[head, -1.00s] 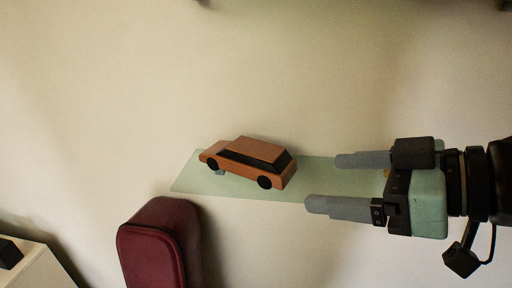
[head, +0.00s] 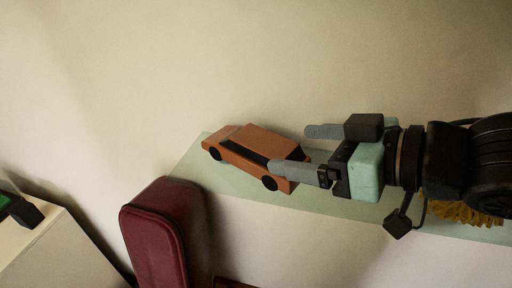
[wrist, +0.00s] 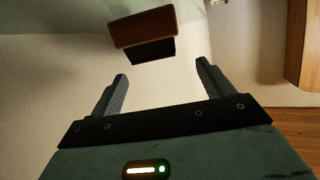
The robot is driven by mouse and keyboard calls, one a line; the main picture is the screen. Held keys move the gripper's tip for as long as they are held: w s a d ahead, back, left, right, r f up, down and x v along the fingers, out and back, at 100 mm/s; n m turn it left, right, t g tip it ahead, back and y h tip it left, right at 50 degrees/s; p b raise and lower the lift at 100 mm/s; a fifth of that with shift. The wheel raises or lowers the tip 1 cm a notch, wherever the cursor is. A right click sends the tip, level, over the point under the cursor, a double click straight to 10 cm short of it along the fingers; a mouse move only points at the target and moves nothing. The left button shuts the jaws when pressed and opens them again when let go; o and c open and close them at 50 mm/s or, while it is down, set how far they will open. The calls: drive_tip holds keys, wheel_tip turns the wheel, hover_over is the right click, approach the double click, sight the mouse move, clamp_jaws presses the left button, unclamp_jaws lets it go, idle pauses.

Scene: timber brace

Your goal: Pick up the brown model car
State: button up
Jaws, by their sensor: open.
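The brown model car (head: 240,148) stands on a pale green shelf (head: 228,181) against the wall, its dark windows and wheels facing me. My gripper (head: 290,149) is open at the car's right end. In the head view the nearer finger overlaps the car's right end and hides part of it; the farther finger shows behind and to the right. In the wrist view, the car (wrist: 143,27) is at the top, ahead of the open fingers (wrist: 162,76), with nothing between them. I cannot tell whether a finger touches it.
A dark red padded chair back (head: 166,232) stands below the shelf's left part. A white cabinet (head: 45,245) with a black object (head: 27,212) is at lower left. A yellow-brown bristly thing (head: 462,213) lies on the shelf under my arm. The wall above is bare.

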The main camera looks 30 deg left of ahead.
sight(262, 139)
drive_tip(key=x, duration=0.3)
drive_tip(key=shift+a+p, duration=0.1)
drive_tip(key=shift+p, duration=0.2)
drive_tip(key=p+x, duration=0.2)
drive_tip(key=x, duration=0.1)
drive_tip(key=p+x, duration=0.1)
drive_tip(key=shift+w+a+r, duration=0.15)
drive_tip(key=shift+w+a, duration=0.1)
drive_tip(key=shift+a, duration=0.15)
drive_tip(key=shift+a+f, duration=0.2)
drive_tip(key=shift+a, duration=0.1)
drive_tip(key=shift+w, duration=0.1)
drive_tip(key=c, duration=1.3)
